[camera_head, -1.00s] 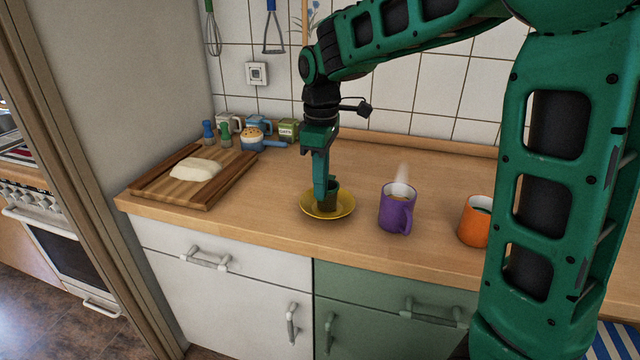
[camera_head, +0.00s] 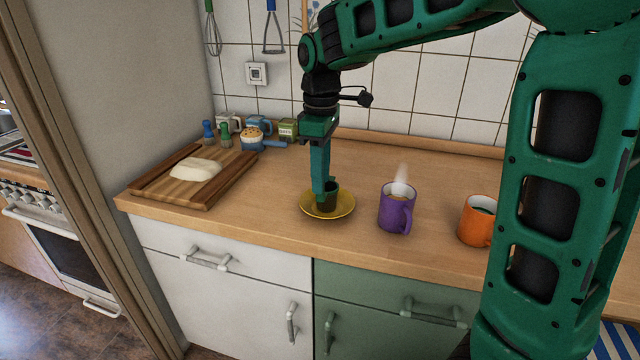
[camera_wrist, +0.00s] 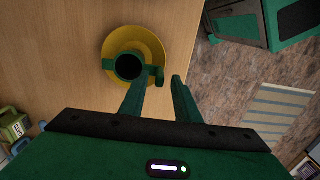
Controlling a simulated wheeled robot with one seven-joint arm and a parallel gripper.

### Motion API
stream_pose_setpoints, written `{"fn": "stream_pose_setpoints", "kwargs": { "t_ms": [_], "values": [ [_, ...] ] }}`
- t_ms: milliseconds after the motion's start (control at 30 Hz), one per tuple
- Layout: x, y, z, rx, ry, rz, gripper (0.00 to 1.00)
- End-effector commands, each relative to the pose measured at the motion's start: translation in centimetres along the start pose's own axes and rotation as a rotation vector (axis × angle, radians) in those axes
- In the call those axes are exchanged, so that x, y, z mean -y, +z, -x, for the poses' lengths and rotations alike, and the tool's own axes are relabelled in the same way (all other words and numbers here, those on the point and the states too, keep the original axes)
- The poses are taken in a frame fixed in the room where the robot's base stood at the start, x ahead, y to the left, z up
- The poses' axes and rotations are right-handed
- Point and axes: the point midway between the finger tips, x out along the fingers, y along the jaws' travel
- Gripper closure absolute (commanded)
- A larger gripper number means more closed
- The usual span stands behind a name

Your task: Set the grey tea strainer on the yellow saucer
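The tea strainer (camera_head: 331,197) looks like a small dark cup with a greenish tint and stands upright on the yellow saucer (camera_head: 347,210). In the wrist view the strainer (camera_wrist: 129,67) sits inside the rim of the saucer (camera_wrist: 117,40), its short side handle pointing right. My gripper (camera_head: 323,194) points down just above the saucer. In the wrist view the fingers of my gripper (camera_wrist: 160,84) stand apart, one each side of the handle's end, with a gap between them. They partly hide the strainer in the head view.
A purple mug (camera_head: 396,208) with steam stands right of the saucer, and an orange mug (camera_head: 474,222) farther right. A cutting board (camera_head: 221,188) with dough (camera_head: 195,169) lies left. Jars stand behind it. The worktop's front edge is close to the saucer.

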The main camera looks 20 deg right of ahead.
Motion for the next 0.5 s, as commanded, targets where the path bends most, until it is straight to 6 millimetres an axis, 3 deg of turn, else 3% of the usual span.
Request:
{"fn": "stream_pose_setpoints", "kwargs": {
  "t_ms": [300, 500],
  "values": [
    [-0.1, 0.0, 6.4, -0.003, 0.002, -0.001, 0.71],
    [-0.1, 0.0, 8.9, -0.002, 0.001, -0.001, 0.71]
  ]
}}
